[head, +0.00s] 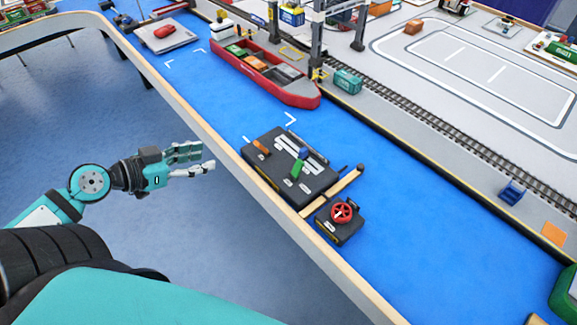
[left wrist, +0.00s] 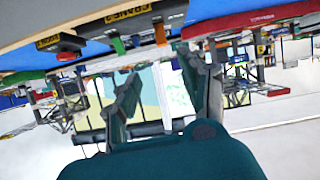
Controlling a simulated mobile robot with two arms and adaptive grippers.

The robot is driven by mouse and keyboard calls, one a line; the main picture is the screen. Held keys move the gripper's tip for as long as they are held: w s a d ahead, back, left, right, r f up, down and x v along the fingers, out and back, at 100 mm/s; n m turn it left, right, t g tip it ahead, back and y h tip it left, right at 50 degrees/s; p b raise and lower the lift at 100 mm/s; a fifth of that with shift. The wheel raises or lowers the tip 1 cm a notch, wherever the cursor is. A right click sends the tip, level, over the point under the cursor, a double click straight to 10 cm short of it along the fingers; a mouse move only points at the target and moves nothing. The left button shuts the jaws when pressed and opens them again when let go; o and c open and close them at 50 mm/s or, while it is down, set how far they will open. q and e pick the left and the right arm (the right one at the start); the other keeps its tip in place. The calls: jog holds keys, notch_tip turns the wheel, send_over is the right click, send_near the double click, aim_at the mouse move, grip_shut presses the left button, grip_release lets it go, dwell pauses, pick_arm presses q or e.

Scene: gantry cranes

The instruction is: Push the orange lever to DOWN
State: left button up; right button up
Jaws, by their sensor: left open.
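The black control box (head: 279,186) sits at the near edge of the blue table. Its orange lever (head: 262,146) is at the far left of the box, with a green lever (head: 297,170) and a blue-topped lever (head: 303,153) to its right. I cannot read the lever's position marking. My left gripper (head: 209,158) is open and empty, off the table edge to the left of the box, apart from the orange lever. In the left wrist view the scene looks upside down; the orange lever (left wrist: 160,34) shows above the open fingers (left wrist: 160,72). My right gripper is out of view.
The raised table rim (head: 217,143) runs between my left gripper and the box. A red cargo ship (head: 265,75) lies farther back.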

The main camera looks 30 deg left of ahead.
pick_arm(q)
jog(key=p, duration=0.2)
send_near(256, 144)
jog(key=shift+m, duration=0.3)
jog(key=p+x, duration=0.2)
jog(key=x, duration=0.9)
jog(key=shift+a, duration=0.1)
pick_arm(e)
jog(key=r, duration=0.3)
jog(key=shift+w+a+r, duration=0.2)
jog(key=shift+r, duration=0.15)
pick_arm(q)
jog(key=shift+c, duration=0.2)
grip_shut()
jog(key=shift+r, duration=0.1)
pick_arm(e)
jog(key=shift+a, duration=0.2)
